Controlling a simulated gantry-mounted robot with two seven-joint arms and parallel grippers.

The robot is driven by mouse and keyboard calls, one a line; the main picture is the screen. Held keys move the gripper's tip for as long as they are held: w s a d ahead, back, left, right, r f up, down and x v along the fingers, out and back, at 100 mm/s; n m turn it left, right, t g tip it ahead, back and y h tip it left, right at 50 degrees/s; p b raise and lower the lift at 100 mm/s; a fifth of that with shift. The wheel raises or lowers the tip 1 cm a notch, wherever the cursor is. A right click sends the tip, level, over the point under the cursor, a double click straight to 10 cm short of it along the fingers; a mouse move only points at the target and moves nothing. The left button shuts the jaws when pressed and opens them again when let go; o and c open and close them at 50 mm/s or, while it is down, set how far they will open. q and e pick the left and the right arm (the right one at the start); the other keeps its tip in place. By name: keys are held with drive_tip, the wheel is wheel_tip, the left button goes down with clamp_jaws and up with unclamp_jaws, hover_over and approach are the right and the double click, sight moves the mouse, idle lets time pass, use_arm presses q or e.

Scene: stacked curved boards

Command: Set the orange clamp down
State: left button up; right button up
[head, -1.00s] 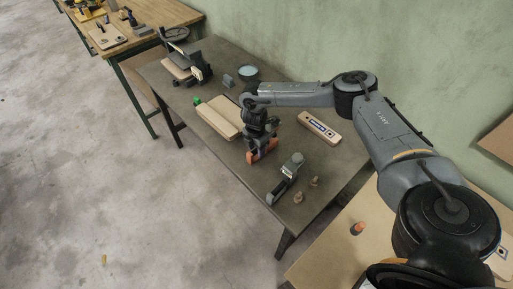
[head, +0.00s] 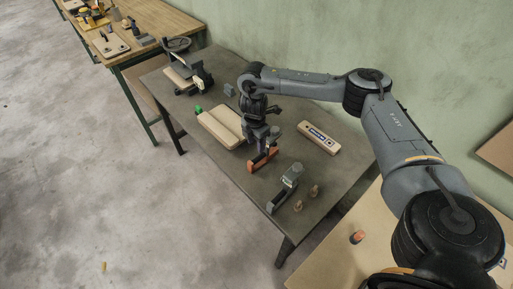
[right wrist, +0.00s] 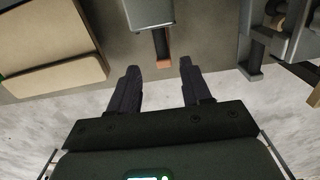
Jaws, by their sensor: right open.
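The orange clamp (head: 262,159) rests on the dark table below my right gripper in the head view. My right gripper (head: 262,134) is open above the clamp. In the right wrist view its two dark fingers (right wrist: 159,66) are spread apart with nothing between them. My left gripper is in neither view.
A grey clamp (head: 287,186) and two small wooden pegs (head: 306,197) stand to the right. Pale boards (head: 221,128) lie to the left, and a labelled pale board (head: 319,138) lies behind. A black clamping fixture (head: 190,74) sits at the table's far end.

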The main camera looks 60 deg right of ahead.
wheel_tip(320, 180, up, 2)
drive_tip(key=shift+r+p, duration=0.1)
drive_tip(key=shift+p, duration=0.2)
idle(0.3)
